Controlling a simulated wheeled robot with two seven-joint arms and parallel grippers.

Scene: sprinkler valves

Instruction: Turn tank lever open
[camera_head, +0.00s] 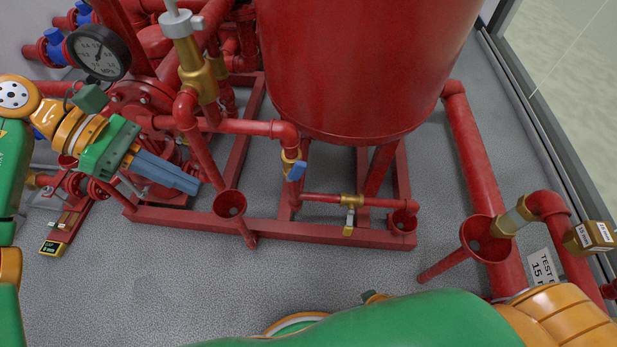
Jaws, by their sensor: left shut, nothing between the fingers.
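The big red tank (365,65) stands on a red frame at the top centre. Below its left side, a brass valve with a blue lever (296,171) sits on a vertical red pipe. On the low horizontal pipe, a second brass valve (352,201) has a small metal lever (349,221) hanging down. I cannot tell which one is the tank lever. My left gripper (196,184) is shut and empty, its grey-blue fingers pointing right. It is left of the blue lever, apart from it in the picture. My right arm crosses the bottom; its gripper is not in view.
Red drain funnels (229,204) stand along the frame, with a larger one (484,240) at right. A pressure gauge (99,52) and brass fitting (195,65) rise at upper left. Grey floor (190,270) is clear in front of the frame.

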